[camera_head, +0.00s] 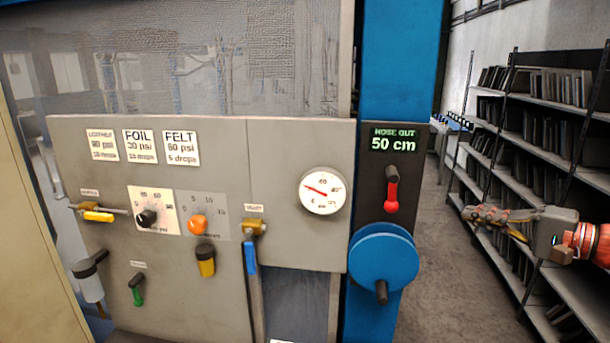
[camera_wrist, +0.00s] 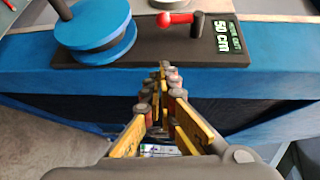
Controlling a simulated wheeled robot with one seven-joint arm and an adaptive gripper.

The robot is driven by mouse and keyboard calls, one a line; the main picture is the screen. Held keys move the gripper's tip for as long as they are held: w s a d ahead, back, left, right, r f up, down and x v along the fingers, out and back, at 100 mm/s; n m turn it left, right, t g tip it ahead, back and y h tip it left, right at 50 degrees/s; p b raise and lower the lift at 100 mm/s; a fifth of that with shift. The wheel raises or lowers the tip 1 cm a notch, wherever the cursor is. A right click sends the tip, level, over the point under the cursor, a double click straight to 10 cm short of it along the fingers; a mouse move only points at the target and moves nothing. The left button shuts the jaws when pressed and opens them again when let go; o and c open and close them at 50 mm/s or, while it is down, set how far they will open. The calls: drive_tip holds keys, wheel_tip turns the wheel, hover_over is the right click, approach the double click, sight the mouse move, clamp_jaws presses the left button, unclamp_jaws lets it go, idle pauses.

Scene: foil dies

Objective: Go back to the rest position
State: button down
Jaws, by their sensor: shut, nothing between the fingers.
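My gripper (camera_head: 470,213) is at the right of the head view, shut and empty, pointing left toward the panel. In the head view it appears in front of the shelves, to the right of the blue post. The wrist view also shows my gripper (camera_wrist: 160,72), its fingers together, with the hose panel beyond them. A blue hose reel (camera_head: 382,259) and a red-handled lever (camera_head: 391,190) sit on that dark panel. The reel (camera_wrist: 92,28) and red lever (camera_wrist: 181,18) also show in the wrist view. I cannot tell whether the fingertips touch anything.
A grey control panel (camera_head: 290,145) carries a gauge (camera_head: 322,190), knobs and valves. A blue post (camera_head: 400,60) stands to its right. Shelves of dark plates (camera_head: 540,130) line the right side. Bare floor (camera_head: 436,290) lies between the post and shelves.

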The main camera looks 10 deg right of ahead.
drive_tip(key=s+f+m+g+h, duration=0.2)
drive_tip(key=s+f+g+h, duration=0.1)
drive_tip(key=f, duration=1)
drive_tip(key=s+a+f+n+g+h, duration=0.1)
drive_tip(key=s+a+f+g+h, duration=0.3)
drive_tip(key=s+a+f, duration=0.5)
drive_tip(key=s+a+f+n+g+h+b, duration=0.2)
drive_tip(key=s+a+f+n+h, duration=0.3)
drive_tip(key=s, duration=0.3)
drive_tip(key=s+a+r+n+t+y+b, duration=0.1)
drive_tip(key=s+a+n, duration=0.2)
drive_tip(key=a+n, duration=0.3)
drive_tip(key=a, duration=0.3)
drive_tip(key=shift+a+r+y, duration=0.15)
drive_tip(key=shift+r+y, duration=0.1)
drive_tip(key=shift+y, duration=0.05)
